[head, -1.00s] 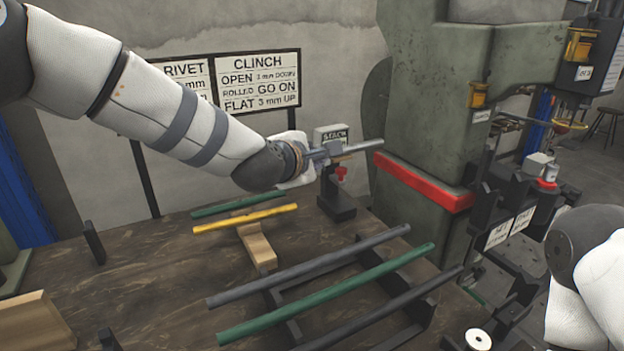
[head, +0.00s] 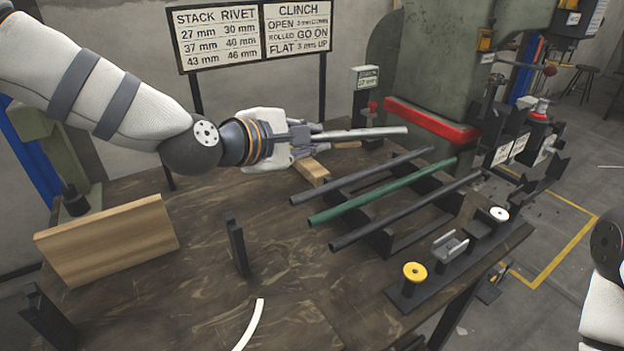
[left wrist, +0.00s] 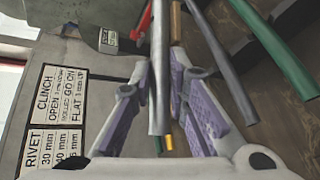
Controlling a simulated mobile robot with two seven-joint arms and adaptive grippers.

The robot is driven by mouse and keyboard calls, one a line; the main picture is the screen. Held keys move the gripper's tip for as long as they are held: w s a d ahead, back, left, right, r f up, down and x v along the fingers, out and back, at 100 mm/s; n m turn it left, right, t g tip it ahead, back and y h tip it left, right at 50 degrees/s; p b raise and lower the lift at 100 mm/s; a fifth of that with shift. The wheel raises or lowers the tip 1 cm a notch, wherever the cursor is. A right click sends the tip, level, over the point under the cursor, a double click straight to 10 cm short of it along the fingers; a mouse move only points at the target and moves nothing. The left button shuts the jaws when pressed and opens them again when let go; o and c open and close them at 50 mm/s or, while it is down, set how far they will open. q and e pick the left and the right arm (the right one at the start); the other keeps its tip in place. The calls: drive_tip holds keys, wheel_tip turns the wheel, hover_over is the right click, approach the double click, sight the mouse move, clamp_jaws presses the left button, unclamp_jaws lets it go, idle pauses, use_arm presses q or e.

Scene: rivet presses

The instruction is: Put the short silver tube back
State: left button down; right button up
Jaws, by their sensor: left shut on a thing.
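The short silver tube (head: 365,133) is held near its left end, level above the table, in the head view. My left gripper (head: 300,141) is shut on it. In the left wrist view the tube (left wrist: 160,65) runs between the two purple-padded fingers (left wrist: 165,105). A black rack (head: 405,240) on the table carries two grey tubes (head: 350,178) (head: 400,212) and a green tube (head: 385,190) between them. My left gripper is behind and left of the rack. My right arm shows at the right edge, but its gripper is out of view.
A gauge post (head: 366,80) with a red clamp stands behind the tube, near the press (head: 425,75). A wooden block (head: 312,170) lies below my left gripper. A black strip (head: 463,270) with spools stands front right. A wooden board (head: 110,238) stands at left.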

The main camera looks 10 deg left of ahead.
use_arm(q)
drive_tip(key=shift+s, duration=0.35)
drive_tip(key=w+a+f+b, duration=0.1)
drive_tip(key=w+a+f, duration=0.1)
drive_tip(key=w+f, duration=0.1)
drive_tip(key=w+a+f+b, duration=0.1)
drive_tip(key=w+a+f, duration=0.2)
drive_tip(key=w, duration=0.1)
drive_tip(key=w+a+f+b, duration=0.2)
drive_tip(key=w+f, duration=0.1)
drive_tip(key=w, duration=0.1)
drive_tip(key=shift+a+f, duration=0.2)
drive_tip(key=shift+f, duration=0.15)
drive_tip(key=f, duration=0.3)
drive_tip(key=shift+w+a+b, duration=0.2)
drive_tip(key=shift+w+b, duration=0.05)
drive_tip(key=shift+b, duration=0.1)
drive_tip(key=shift+f, duration=0.2)
use_arm(e)
drive_tip(key=s+f+g, duration=0.2)
drive_tip(key=s+f, duration=0.3)
drive_tip(key=s, duration=0.1)
drive_tip(key=shift+f, duration=0.4)
drive_tip(key=shift+s+a, duration=0.1)
